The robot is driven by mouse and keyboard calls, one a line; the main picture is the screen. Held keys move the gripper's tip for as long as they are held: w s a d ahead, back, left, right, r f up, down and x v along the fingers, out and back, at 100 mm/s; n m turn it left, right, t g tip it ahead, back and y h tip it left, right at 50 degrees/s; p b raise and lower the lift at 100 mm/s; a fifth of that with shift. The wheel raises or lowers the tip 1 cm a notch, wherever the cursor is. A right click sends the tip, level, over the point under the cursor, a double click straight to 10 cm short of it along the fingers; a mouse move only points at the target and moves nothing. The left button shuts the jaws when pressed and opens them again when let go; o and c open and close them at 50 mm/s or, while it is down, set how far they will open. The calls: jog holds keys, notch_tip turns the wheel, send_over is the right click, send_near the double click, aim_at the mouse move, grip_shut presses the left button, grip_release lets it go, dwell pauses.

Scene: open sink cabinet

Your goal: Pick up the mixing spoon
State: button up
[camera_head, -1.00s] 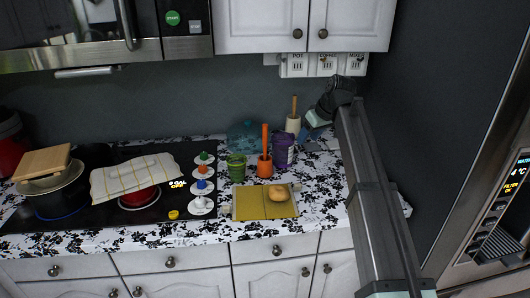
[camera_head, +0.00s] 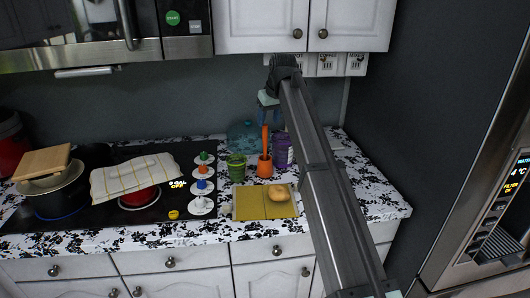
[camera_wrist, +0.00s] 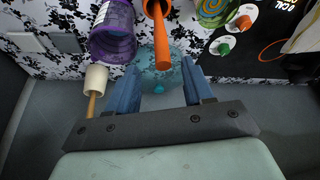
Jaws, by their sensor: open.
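An orange spoon-like utensil (camera_head: 265,142), which I take as the mixing spoon, stands upright in an orange cup (camera_head: 264,168) on the counter. Its handle (camera_wrist: 161,38) points up toward the camera in the wrist view. My gripper (camera_head: 268,114) is above it, fingers pointing down. In the wrist view my gripper (camera_wrist: 161,66) is open, and the handle end appears between the two blue fingertips. I cannot tell how far apart in depth they are. Nothing is held. The utensil's lower end is hidden in the cup.
A purple cup (camera_head: 282,150) stands close right of the orange cup; a green cup (camera_head: 236,167) stands left. A teal lidded vessel (camera_head: 243,136) is behind. A cream cylinder with a wooden handle (camera_wrist: 96,78) is nearby. A yellow board (camera_head: 262,204) lies in front.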

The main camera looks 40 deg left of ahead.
aim_at(264, 131)
jog(key=shift+x, duration=3.7)
jog(key=shift+s+a, duration=0.15)
jog(key=shift+c, duration=0.2)
grip_shut()
